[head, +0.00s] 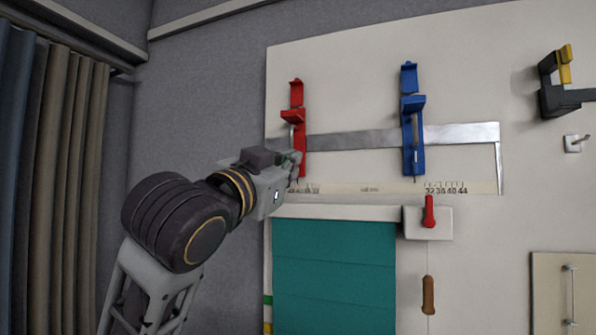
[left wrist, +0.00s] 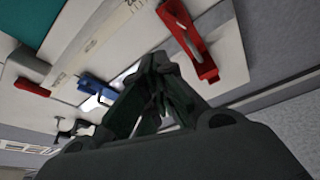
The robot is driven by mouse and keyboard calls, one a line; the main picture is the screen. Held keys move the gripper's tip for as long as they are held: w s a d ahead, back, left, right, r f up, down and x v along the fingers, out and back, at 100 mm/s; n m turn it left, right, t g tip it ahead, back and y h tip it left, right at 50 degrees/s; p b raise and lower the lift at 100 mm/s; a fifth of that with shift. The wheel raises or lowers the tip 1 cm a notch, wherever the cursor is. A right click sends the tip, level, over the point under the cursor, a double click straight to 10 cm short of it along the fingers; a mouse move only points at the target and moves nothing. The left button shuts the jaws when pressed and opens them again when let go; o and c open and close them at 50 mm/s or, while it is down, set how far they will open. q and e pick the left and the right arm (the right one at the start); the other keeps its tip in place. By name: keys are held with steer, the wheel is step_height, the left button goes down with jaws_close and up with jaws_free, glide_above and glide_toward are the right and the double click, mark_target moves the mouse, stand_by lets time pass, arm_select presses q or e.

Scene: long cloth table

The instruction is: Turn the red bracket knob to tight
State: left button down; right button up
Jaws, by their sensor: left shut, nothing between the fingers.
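The red bracket (head: 299,130) is mounted upright on the metal rail at the left part of the pale wall panel. Its lower part is partly behind my left gripper (head: 294,160), and I cannot make out its knob clearly. In the left wrist view the red bracket (left wrist: 190,38) lies just beyond my left gripper (left wrist: 155,80). The left fingers are closed together and empty, close to the bracket; whether they touch it I cannot tell. My right gripper is not in view.
A blue bracket (head: 413,125) sits on the metal rail (head: 350,139) to the right. Below are a numbered scale strip (head: 380,188), a green blind (head: 335,265), a red lever (head: 429,212) and a wooden pull (head: 428,295). A black and yellow holder (head: 560,85) is far right. Curtains hang at left.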

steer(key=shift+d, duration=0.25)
